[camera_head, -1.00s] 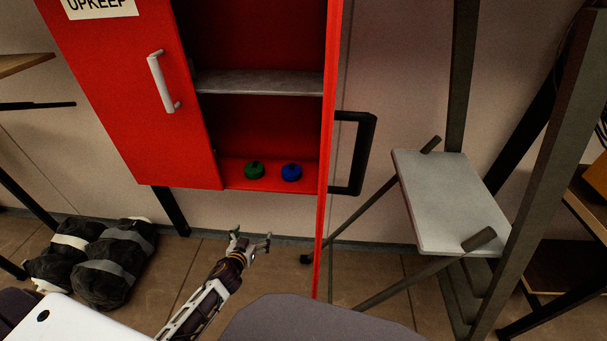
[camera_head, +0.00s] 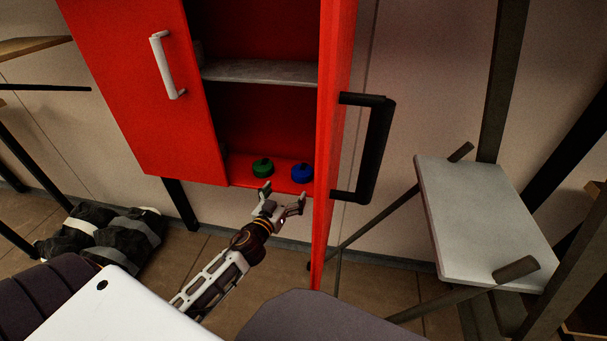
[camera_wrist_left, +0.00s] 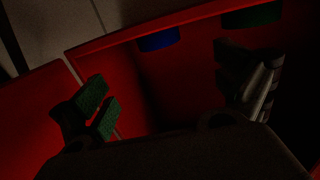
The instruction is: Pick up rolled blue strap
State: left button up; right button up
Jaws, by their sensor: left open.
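The rolled blue strap (camera_head: 300,173) lies on the floor of the red cabinet, near its right side. A rolled green strap (camera_head: 263,168) lies to its left. My left gripper (camera_head: 280,195) is open and empty, just in front of and a little below the cabinet's bottom shelf, apart from both straps. In the left wrist view the blue strap (camera_wrist_left: 158,40) shows at the top, beyond the open fingers (camera_wrist_left: 165,105), with the green strap (camera_wrist_left: 251,15) to its right. My right gripper is in neither view.
The red cabinet's left door (camera_head: 140,90) is beside the opening, and its right door (camera_head: 333,120) stands open with a black handle (camera_head: 376,150). A grey middle shelf (camera_head: 260,72) is above the straps. A grey step (camera_head: 485,220) stands at right, dark bags (camera_head: 110,240) at left.

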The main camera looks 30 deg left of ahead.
aim_at(302, 170)
pick_arm(q)
jog(key=shift+w, duration=0.15)
jog(key=shift+w+a+f, duration=0.1)
jog(key=shift+w+f, duration=0.05)
jog(key=shift+w, duration=2.9)
jog(key=shift+w+a+f+b, duration=0.15)
jog(key=shift+w+b, duration=0.15)
jog(key=shift+w, duration=0.8)
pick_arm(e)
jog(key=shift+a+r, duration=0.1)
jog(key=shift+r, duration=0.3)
pick_arm(q)
jog(key=shift+w, duration=0.15)
jog(key=shift+w, duration=0.15)
jog(key=shift+w+a+f, duration=0.1)
jog(key=shift+w+f, duration=0.05)
jog(key=shift+w, duration=0.85)
jog(key=shift+w+a+f+b, duration=0.1)
jog(key=shift+w+b, duration=0.35)
jog(key=shift+w, duration=0.85)
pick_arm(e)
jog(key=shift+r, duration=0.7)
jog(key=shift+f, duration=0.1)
